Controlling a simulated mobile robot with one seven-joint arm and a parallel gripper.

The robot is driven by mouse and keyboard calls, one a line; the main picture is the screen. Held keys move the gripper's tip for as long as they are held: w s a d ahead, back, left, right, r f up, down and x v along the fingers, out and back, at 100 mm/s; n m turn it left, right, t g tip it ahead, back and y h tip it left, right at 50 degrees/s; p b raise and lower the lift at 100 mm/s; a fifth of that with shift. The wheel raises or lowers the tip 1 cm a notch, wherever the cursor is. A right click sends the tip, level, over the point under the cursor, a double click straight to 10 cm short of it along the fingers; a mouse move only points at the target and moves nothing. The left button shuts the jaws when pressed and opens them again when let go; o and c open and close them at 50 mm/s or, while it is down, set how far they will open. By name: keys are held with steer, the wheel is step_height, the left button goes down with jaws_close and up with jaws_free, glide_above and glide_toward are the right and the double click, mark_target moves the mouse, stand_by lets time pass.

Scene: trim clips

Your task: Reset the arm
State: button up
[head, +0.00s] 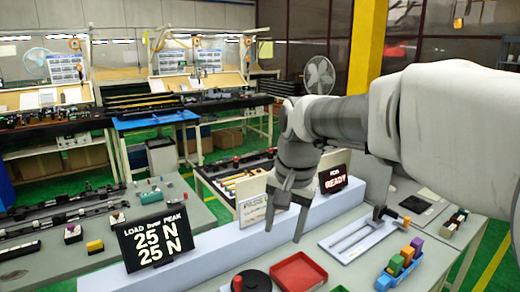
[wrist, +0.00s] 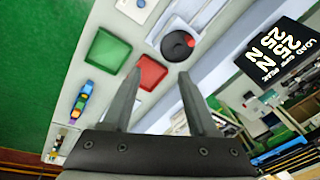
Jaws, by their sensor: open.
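My grey arm reaches in from the right of the head view. My gripper (head: 287,214) hangs above the light blue raised ledge (head: 215,250), with its two fingers apart. In the wrist view my gripper (wrist: 160,75) is open, and nothing sits between the fingers. Beyond the fingertips lie a red tray (wrist: 151,74) and a dark round dial with a red mark (wrist: 177,45), both apart from them. The red tray also shows in the head view (head: 299,272), below and in front of my gripper.
A load display (head: 157,238) reading 25 N and a READY sign (head: 332,180) stand along the ledge. A white frame fixture (head: 358,238) and a blue holder with coloured blocks (head: 400,266) are on the right. A green tray (wrist: 109,51) shows in the wrist view.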

steer(key=s+d+f+n+t, duration=0.1)
steer(key=s+d, duration=0.3)
steer(key=s, duration=0.4)
steer(key=s+d+f+n+t+h, duration=0.1)
steer(key=s+d+n+t, duration=0.1)
steer(key=s+d, duration=0.3)
steer(key=s+n, duration=0.1)
steer(key=s, duration=0.3)
steer(key=shift+d+f+n+t, duration=0.25)
steer(key=shift+f+n+t, duration=0.05)
steer(key=shift+n, duration=0.1)
steer(key=shift+r, duration=0.1)
